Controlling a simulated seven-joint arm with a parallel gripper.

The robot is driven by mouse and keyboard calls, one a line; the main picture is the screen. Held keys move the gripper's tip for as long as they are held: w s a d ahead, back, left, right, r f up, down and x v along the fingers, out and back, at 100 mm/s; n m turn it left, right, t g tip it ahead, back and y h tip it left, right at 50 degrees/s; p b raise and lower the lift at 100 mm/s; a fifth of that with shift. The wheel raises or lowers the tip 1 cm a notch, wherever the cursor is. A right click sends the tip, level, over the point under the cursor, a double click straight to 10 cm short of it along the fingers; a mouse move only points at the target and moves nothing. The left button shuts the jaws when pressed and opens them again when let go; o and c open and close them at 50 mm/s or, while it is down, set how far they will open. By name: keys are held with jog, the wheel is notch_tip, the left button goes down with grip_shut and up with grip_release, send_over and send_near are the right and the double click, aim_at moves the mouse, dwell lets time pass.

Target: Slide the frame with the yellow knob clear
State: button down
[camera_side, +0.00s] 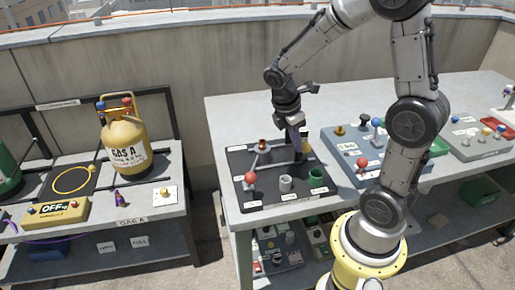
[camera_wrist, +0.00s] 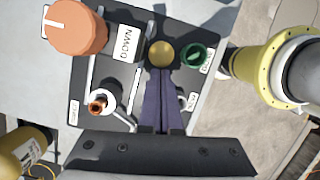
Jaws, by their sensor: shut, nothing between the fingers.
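The yellow knob (camera_wrist: 160,54) is just beyond my fingertips in the wrist view. A bit of yellow (camera_side: 307,148) shows beside my gripper in the side view, mostly hidden. The grey frame (camera_side: 277,163) has bars across the black board (camera_side: 238,161); its bars also show in the wrist view (camera_wrist: 92,62). My gripper (camera_side: 302,150) points down over the board's back right part. Its dark fingers (camera_wrist: 161,72) are together and empty, close against the knob's near side. I cannot tell whether they touch it.
A red knob (camera_side: 251,178) stands tall at the board's front left. A copper fitting (camera_side: 263,144) is at the back. A grey control panel (camera_side: 345,150) lies to the right.

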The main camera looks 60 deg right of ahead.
jog(key=shift+s+d, duration=0.1)
jog(key=shift+s, duration=0.05)
jog(key=w+a+r, duration=0.4)
jog(key=a+r, duration=0.2)
jog(key=r, duration=0.4)
jog(key=shift+r, duration=0.2)
dwell(0.3)
